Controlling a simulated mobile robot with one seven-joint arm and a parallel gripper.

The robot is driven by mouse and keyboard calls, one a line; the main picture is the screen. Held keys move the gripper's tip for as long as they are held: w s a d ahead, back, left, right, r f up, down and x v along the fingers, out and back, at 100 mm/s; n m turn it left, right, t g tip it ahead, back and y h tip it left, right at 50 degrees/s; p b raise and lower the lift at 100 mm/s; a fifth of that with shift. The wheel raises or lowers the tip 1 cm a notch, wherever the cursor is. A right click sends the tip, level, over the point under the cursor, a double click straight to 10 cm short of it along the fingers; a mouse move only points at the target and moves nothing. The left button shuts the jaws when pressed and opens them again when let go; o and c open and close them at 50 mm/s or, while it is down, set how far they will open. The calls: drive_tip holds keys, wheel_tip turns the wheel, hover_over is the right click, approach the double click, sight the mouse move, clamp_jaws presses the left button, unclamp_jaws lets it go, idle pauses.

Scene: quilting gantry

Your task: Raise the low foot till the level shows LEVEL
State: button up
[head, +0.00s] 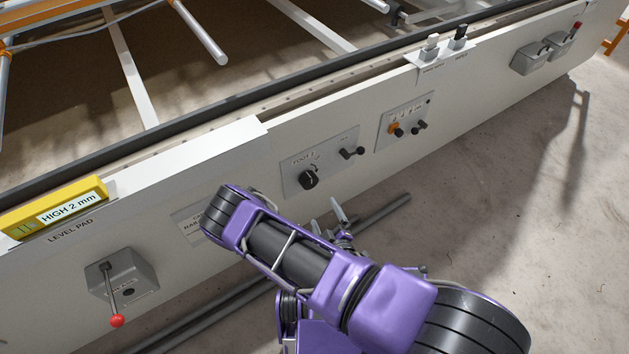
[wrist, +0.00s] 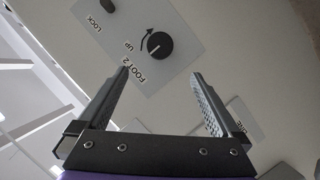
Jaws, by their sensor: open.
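The yellow level (head: 55,207) lies on the level pad at the far left, its display reading HIGH 2 mm. A grey panel labelled FOOT 2 (head: 294,185) on the machine's side carries a round black knob (head: 308,180) and a small black lock lever (head: 352,153). In the wrist view the knob (wrist: 159,46) has a white pointer mark and a curved arrow labelled UP. My gripper (wrist: 161,74) is open and empty, its fingertips apart from the knob, which appears just beyond the gap between them. In the head view my arm partly hides the gripper (head: 336,215).
Right of that panel is another with an orange knob (head: 396,129) and black levers. A grey box with a red-tipped lever (head: 117,320) is at lower left, below the level. A grey bar (head: 375,213) lies along the floor. Open floor lies to the right.

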sight(311, 183)
drive_tip(key=b+x, duration=0.2)
drive_tip(key=x, duration=1.4)
drive_tip(key=shift+w+b, duration=0.3)
drive_tip(key=shift+c, duration=0.2)
drive_tip(key=c, duration=1.3)
drive_tip(key=shift+r, duration=0.1)
drive_tip(key=shift+m, duration=0.3)
